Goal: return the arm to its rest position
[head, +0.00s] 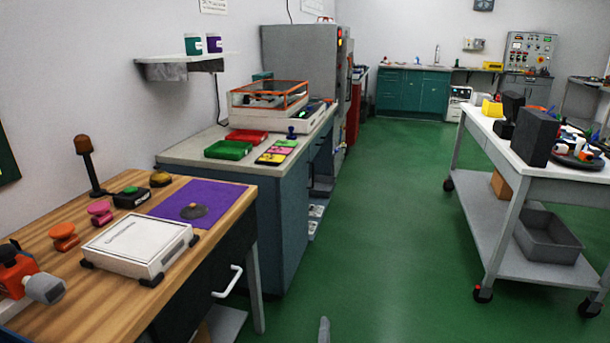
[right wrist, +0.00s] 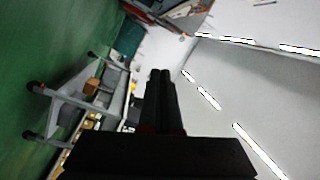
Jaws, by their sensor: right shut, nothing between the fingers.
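My right gripper (right wrist: 160,73) shows in the right wrist view with its two dark fingers together, shut and empty. In that view it points out into the room, with nothing at its tips. In the head view a small grey tip of it (head: 325,328) shows at the bottom edge, over the green floor and apart from the benches. The rest of my right arm is out of the head view. My left gripper is not in view.
A wooden bench (head: 110,318) with a white box (head: 138,245) and a purple mat (head: 180,198) stands at the left. A white-topped wheeled cart (head: 570,178) stands at the right. The green floor (head: 400,220) between them is clear.

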